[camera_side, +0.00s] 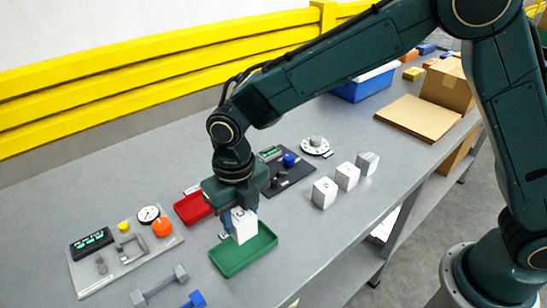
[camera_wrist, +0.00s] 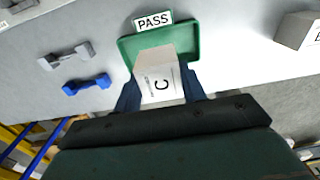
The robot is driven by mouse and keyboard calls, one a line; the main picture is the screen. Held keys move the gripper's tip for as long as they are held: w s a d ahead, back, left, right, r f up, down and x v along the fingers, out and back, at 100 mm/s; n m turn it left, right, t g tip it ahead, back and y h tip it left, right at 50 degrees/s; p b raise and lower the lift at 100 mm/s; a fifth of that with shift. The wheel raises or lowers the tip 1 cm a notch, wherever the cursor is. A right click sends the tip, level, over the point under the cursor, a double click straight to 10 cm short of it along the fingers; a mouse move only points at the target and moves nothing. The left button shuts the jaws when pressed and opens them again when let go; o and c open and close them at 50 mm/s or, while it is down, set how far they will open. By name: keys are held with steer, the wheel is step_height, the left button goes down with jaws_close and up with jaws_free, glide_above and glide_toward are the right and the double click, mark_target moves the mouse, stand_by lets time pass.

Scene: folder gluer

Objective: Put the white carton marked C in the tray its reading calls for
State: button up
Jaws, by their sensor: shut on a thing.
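The white carton marked C (camera_wrist: 160,82) is held between the fingers of my gripper (camera_side: 236,218), which is shut on it. In the side view the carton (camera_side: 244,229) is over the green tray (camera_side: 236,262). The wrist view shows the green tray (camera_wrist: 128,50) behind the carton, with a PASS label (camera_wrist: 152,20) at its edge. I cannot tell whether the carton touches the tray floor. A red tray (camera_side: 190,209) lies behind the green one, partly hidden by my gripper. A test panel (camera_side: 112,268) with a green-lit display (camera_side: 91,243) stands at the left; its digits are too small to read.
Three white cartons (camera_side: 325,192) stand in a row at the right. A dark panel with a blue knob (camera_side: 289,160) and a round dial device (camera_side: 316,146) are behind. Grey and blue dumbbell-shaped pieces (camera_wrist: 86,85) lie beside the green tray. Yellow rails (camera_side: 150,85) run behind the bench.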

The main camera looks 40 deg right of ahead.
steer(key=shift+f, duration=0.15)
steer(key=shift+f, duration=2.75)
steer(key=o, duration=1)
steer(key=shift+r, duration=0.15)
steer(key=shift+r, duration=4.85)
